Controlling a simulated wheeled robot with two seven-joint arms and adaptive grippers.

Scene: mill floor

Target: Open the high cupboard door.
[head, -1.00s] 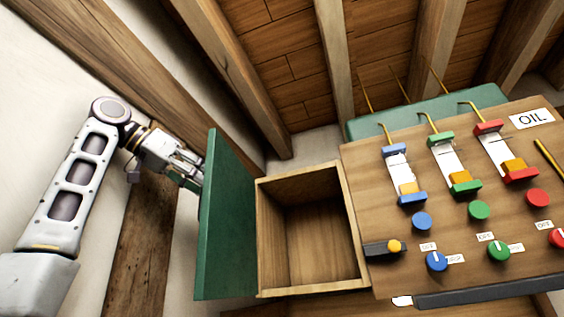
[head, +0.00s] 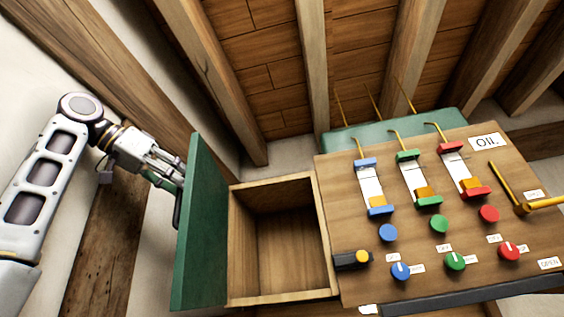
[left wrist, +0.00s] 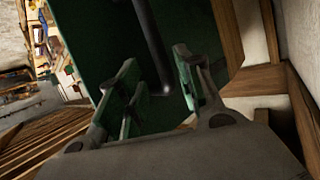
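The high cupboard (head: 283,183) is an open-fronted wooden box in the head view. Its green door (head: 205,235) stands swung wide open to the left, and the inside looks empty. My left gripper (head: 176,178) is at the outer face of the door, by a dark bar handle (head: 178,208). In the left wrist view, the handle (left wrist: 152,45) runs down the green door (left wrist: 95,35), and its lower end shows between the spread fingers of my left gripper (left wrist: 158,75). Gaps show on both sides of the handle. My right gripper is not in view.
Right of the cupboard is a wooden panel (head: 385,235) with coloured sliders, buttons, knobs, a brass lever (head: 520,205) and an OIL sign (head: 487,142). A wooden post (head: 105,245) and pale wall lie behind my left arm. Sloping beams are overhead.

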